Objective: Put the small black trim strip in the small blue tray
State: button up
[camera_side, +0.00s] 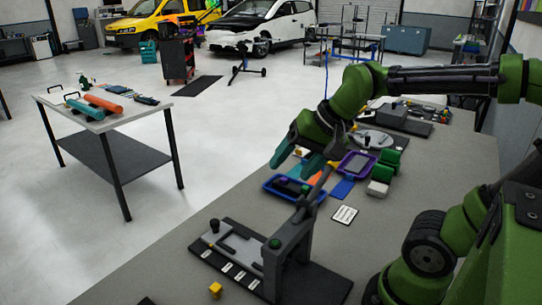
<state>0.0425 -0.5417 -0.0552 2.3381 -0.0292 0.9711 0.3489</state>
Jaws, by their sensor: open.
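A blue tray (270,187) lies on the grey workbench below my gripper, behind the clamp fixture. Dark items lie in it, but they are too small to tell whether one is the black trim strip. A smaller purple-blue tray (342,166) stands to its right with a dark grey-green piece inside. My gripper (296,166), with teal fingers, is open and points down above the blue tray's far side. I see nothing held between the fingers. The fingers hide part of the tray area, and I cannot pick out the black trim strip with certainty.
A grey clamp fixture (286,250) on a black base stands at the bench front. Green and white blocks (381,172) sit right of the trays. A blue flat piece (343,187) and a white card (344,215) lie nearby.

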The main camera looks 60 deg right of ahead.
jog(key=s+a+n, duration=0.1)
jog(key=s+n, duration=0.1)
jog(key=n, duration=0.1)
jog(key=s+a+f+n+t, duration=0.1)
jog(key=n, duration=0.1)
jog(key=shift+s+a, duration=0.3)
jog(key=shift+s, duration=0.1)
dwell(0.8)
